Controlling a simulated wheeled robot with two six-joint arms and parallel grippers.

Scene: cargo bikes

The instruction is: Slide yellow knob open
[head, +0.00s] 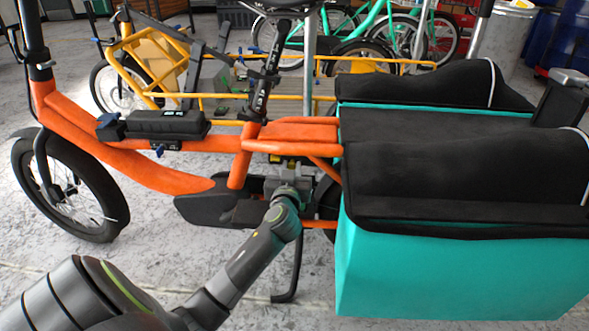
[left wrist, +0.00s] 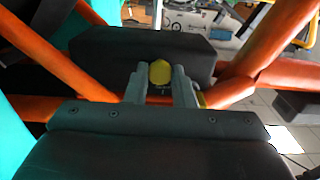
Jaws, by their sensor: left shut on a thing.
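The yellow knob (left wrist: 160,72) shows in the left wrist view, on the dark box-shaped housing (left wrist: 120,50) in the orange frame of the cargo bike (head: 90,140). My left gripper (left wrist: 158,82) has one finger on each side of the knob and is shut on it. In the head view my left gripper (head: 292,188) reaches in under the orange frame, beside the teal cargo box. A little yellow shows just above it there, but the fingertips and the knob are mostly hidden. My right gripper is in neither view.
The teal cargo box (head: 440,265) with its black cover stands close to the right of my left gripper. Orange frame tubes (left wrist: 265,60) flank the fingers. A kickstand (head: 293,270) stands below. Bare floor (head: 130,265) lies at the front left. Other bikes (head: 380,35) stand behind.

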